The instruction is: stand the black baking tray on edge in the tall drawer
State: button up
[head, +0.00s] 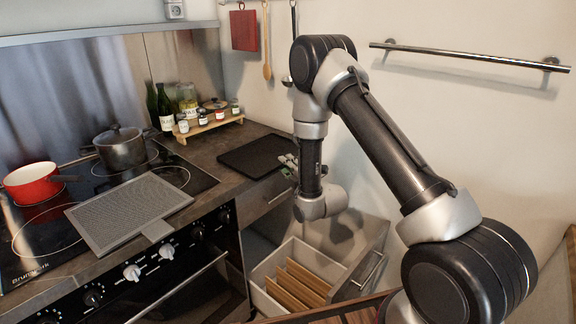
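The black baking tray (250,156) lies flat on the counter, to the right of the stove and in front of the spice shelf. My gripper (287,168) is at the tray's right edge, partly hidden by my arm. It is too small to tell whether its fingers are open or closed on the rim. The tall drawer (262,285) is pulled out below the counter, with upright wooden dividers (297,285) inside. No tray shows in its visible slots.
A flat grey mesh splatter guard (130,208) overhangs the stove front. A red pan (32,183) and a dark pot (121,147) stand on the hob. Bottles and jars on a wooden shelf (213,127) stand behind the tray. A rail (465,55) is on the wall.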

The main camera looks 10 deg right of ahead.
dwell(0.3)
jog(key=v, duration=1.2)
jog(key=w+d+r+m+g+h, duration=0.2)
jog(key=w+d+r+m+g, duration=0.15)
jog(key=r+m, duration=0.4)
jog(key=s+d+r+m+g+h, duration=0.2)
jog(key=s+d+r+m+g, duration=0.25)
jog(key=r, duration=0.45)
jog(key=s+d+r+m+g, duration=0.1)
jog(key=s+r+m, duration=0.1)
jog(key=s, duration=0.8)
jog(key=s+d+r+m+g, duration=0.2)
jog(key=s+r+m, duration=0.1)
jog(key=s, duration=0.7)
jog(key=s+d+r+m+g+h, duration=0.1)
jog(key=s+m, duration=0.3)
jog(key=s, duration=0.6)
jog(key=shift+d+r+m+g, duration=0.3)
jog(key=shift+d+r+g, duration=0.25)
jog(key=shift+r, duration=0.35)
